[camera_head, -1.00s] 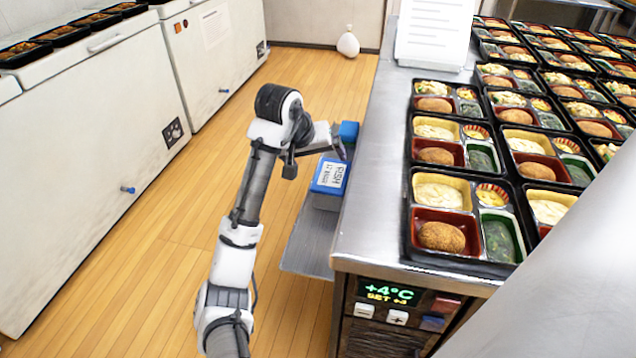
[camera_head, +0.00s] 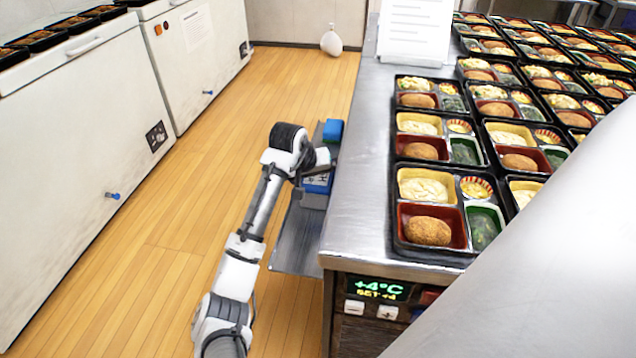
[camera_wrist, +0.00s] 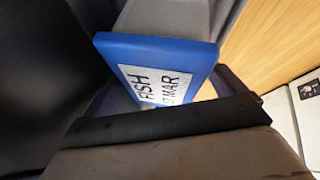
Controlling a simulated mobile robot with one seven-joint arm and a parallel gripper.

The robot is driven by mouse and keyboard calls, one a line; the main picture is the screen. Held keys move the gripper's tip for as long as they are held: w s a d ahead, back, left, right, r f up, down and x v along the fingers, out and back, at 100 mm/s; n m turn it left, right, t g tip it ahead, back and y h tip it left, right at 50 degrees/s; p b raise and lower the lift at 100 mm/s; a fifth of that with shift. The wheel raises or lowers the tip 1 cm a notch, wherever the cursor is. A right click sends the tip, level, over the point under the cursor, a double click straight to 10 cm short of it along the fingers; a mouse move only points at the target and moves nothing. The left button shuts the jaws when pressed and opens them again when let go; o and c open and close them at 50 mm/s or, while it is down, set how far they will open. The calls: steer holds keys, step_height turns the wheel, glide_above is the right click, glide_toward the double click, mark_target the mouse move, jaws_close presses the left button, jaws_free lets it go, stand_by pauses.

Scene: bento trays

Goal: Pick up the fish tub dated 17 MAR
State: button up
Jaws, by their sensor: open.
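The fish tub (camera_wrist: 160,68) has a blue lid with a white label reading FISH and MAR; the day number is partly cut off in the wrist view. In the head view the tub (camera_head: 317,188) sits on a metal shelf (camera_head: 293,245) beside the counter, mostly hidden under my arm's end. My gripper (camera_head: 322,165) is open and over the tub; its fingers are hard to make out. In the wrist view a dark gripper bar crosses in front of the lid's lower part. I cannot tell whether it touches the tub.
Another blue-lidded tub (camera_head: 333,130) stands just behind. The steel counter (camera_head: 355,200) is close on the right, with many filled bento trays (camera_head: 402,248). White chest freezers (camera_head: 75,150) stand on the left. The wooden floor (camera_head: 190,215) between is clear.

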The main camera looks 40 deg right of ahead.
steer(key=c, duration=1.1)
